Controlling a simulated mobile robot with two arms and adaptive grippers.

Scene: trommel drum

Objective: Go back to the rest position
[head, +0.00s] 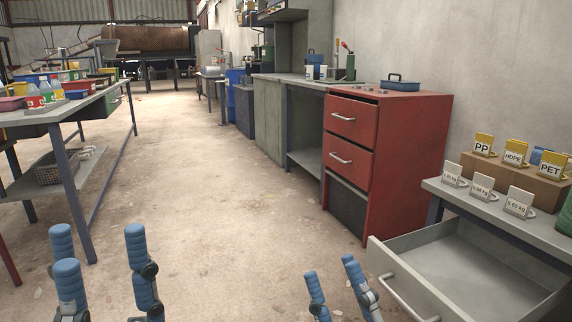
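My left gripper (99,245) is at the bottom left of the head view, over the floor. Its blue fingers point up and stand apart, with nothing between them. My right gripper (330,268) is at the bottom centre, left of an open grey drawer. Two of its blue fingers show with a gap between them and nothing held. The lower parts of both grippers are cut off by the picture's bottom edge.
An open drawer (462,278) juts out under the right bench (548,232), which carries labelled cards. A red cabinet (390,150) stands behind it. A left table (25,118) holds bottles and bins. The floor (195,185) between is clear.

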